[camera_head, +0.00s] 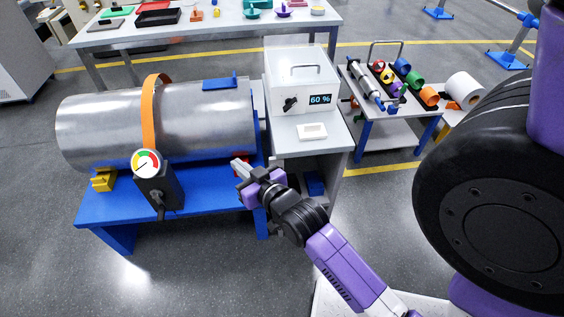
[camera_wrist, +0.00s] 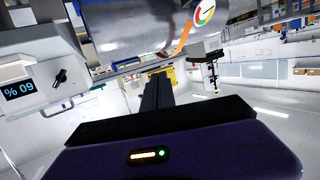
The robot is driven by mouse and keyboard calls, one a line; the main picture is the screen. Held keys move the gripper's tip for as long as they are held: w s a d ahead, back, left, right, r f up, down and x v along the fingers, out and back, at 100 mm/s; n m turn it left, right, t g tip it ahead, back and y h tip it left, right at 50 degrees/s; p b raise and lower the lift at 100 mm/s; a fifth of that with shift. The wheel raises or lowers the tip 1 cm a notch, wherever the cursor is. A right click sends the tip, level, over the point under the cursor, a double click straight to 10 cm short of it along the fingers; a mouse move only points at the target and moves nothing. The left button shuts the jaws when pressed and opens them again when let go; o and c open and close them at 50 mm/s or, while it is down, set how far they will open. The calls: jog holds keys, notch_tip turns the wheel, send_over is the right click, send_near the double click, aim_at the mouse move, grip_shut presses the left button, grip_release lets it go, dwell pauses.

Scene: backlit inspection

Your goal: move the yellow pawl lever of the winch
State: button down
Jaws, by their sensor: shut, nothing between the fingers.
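My gripper (camera_head: 242,166) is shut and empty, at the right end of the blue stand (camera_head: 205,198). In the wrist view, its dark fingers (camera_wrist: 158,92) lie together. A small red part (camera_head: 239,172) shows just behind the fingers, mostly hidden by them. A yellow block-like part (camera_head: 104,179) sits at the left end of the stand, well away from my gripper. I cannot make out a winch or tell whether this yellow part is its pawl lever.
A large metal cylinder (camera_head: 205,122) with an orange strap (camera_head: 149,115) lies on the stand. A gauge on a dark post (camera_head: 160,192) rises in front. A white box reading 60 % (camera_head: 302,90) stands on a table to the right. Floor in front is clear.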

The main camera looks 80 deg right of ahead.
jog(key=s+d+r+m+g+y+p, duration=0.15)
jog(key=d+g+p, duration=0.25)
jog(key=d, duration=0.7)
jog(key=s+d+r+m+g+y+p, duration=0.1)
jog(key=d+r+m+g+p, duration=0.25)
jog(key=d, duration=0.75)
jog(key=s+a+f+g+y, duration=0.4)
jog(key=s+a+f+y, duration=0.2)
jog(key=s+a+f, duration=0.15)
jog(key=shift+m, duration=0.3)
jog(key=f, duration=0.3)
jog(key=w+a+f, duration=0.1)
jog(key=f, duration=0.3)
jog(key=w+f, duration=0.1)
jog(key=f, duration=0.3)
jog(key=shift+a+f, duration=0.15)
jog(key=shift+a, duration=0.2)
jog(key=shift+a+f, duration=0.3)
jog(key=shift+f, duration=0.3)
